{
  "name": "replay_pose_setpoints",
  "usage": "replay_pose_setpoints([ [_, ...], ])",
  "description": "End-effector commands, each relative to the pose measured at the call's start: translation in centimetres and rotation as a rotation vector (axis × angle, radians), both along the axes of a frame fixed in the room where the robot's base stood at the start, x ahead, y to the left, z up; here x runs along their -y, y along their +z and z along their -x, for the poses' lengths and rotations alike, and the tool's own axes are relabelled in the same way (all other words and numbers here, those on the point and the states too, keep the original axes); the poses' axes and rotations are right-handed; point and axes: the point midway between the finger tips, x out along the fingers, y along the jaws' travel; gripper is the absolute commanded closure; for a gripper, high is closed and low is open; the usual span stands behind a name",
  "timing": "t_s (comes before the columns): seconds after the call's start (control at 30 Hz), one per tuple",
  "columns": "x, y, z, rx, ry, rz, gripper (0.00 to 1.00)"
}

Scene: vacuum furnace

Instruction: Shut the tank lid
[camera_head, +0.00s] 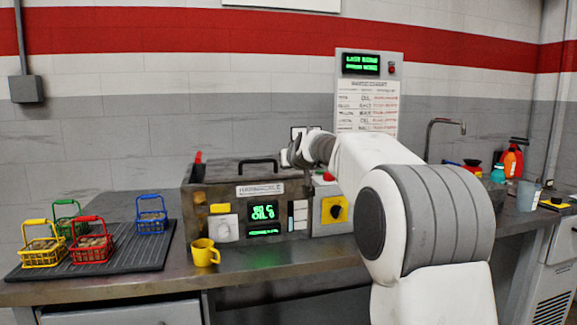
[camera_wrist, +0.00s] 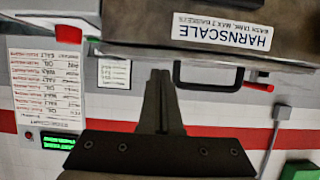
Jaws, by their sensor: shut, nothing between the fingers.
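The tank (camera_head: 190,208) is a dark metal box on the bench with a HARNSCALE label. Its dark lid (camera_head: 225,172) lies over the top and carries a black bar handle (camera_head: 258,162). I cannot tell whether a gap remains under the lid. In the wrist view, which is upside down, the handle (camera_wrist: 208,88) stands out from the tank top, beside my fingers. My gripper (camera_wrist: 160,76) is shut and empty, apart from the handle in the picture. In the head view my arm hides most of the gripper, near the tank's right end.
A red-tipped lever (camera_head: 198,157) sticks up at the tank's left end. A yellow mug (camera_head: 205,252) stands in front of the tank. Several wire baskets sit on a black mat (camera_head: 150,255) at left. A sign panel (camera_head: 368,100) stands behind. Bottles and a cup (camera_head: 527,196) are at right.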

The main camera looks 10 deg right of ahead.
Motion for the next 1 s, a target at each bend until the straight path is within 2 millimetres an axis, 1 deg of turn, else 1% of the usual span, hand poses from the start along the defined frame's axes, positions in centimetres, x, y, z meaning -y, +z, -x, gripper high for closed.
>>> replay_pose_setpoints([
  [0.23, 0.0, 0.0, 0.0, 0.0, 0.0, 0.0, 1.0],
  [0.37, -0.1, 0.6, 0.1, 0.0, 0.0, 0.0, 1.0],
  [0.47, -0.2, 1.7, 0.2, 0.0, 0.001, 0.001, 1.0],
  [0.67, -0.5, 5.0, 0.5, 0.001, 0.001, 0.001, 1.0],
  [0.7, -0.3, 3.6, 1.1, -0.002, 0.0, -0.001, 1.0],
  [1.0, -0.2, 0.3, 4.8, -0.002, -0.003, -0.001, 1.0],
])
